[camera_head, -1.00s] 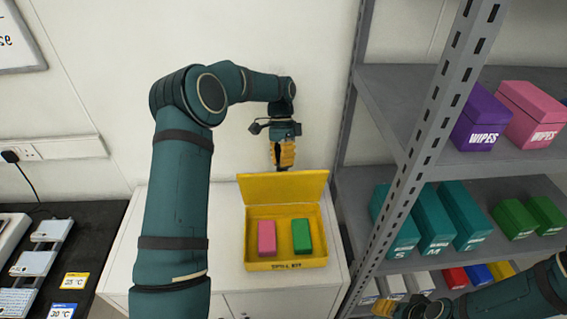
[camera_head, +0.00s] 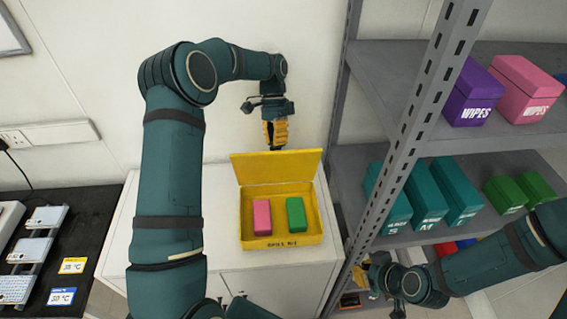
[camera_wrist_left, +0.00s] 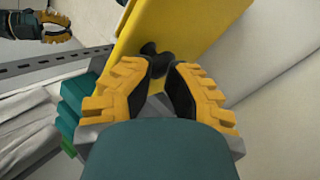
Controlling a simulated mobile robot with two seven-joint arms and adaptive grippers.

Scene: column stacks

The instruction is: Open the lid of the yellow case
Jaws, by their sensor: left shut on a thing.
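The yellow case (camera_head: 281,243) stands on the white cabinet, with its lid (camera_head: 277,169) raised at the back. A pink block (camera_head: 262,217) and a green block (camera_head: 296,215) lie inside it. My left gripper (camera_head: 276,146) is at the lid's upper edge, fingers pointing down. In the left wrist view the yellow lid (camera_wrist_left: 200,25) lies just beyond the fingers (camera_wrist_left: 163,68), which are shut on it; the contact itself is partly hidden. My right gripper (camera_head: 362,277) is low beside the shelf, away from the case; it also shows in the left wrist view (camera_wrist_left: 66,28). Its opening is unclear.
The white cabinet top (camera_head: 218,215) has free room left of the case. A grey metal shelf (camera_head: 396,165) with several coloured boxes stands close on the right. A dark bench (camera_head: 85,225) with devices is on the left. A wall is behind.

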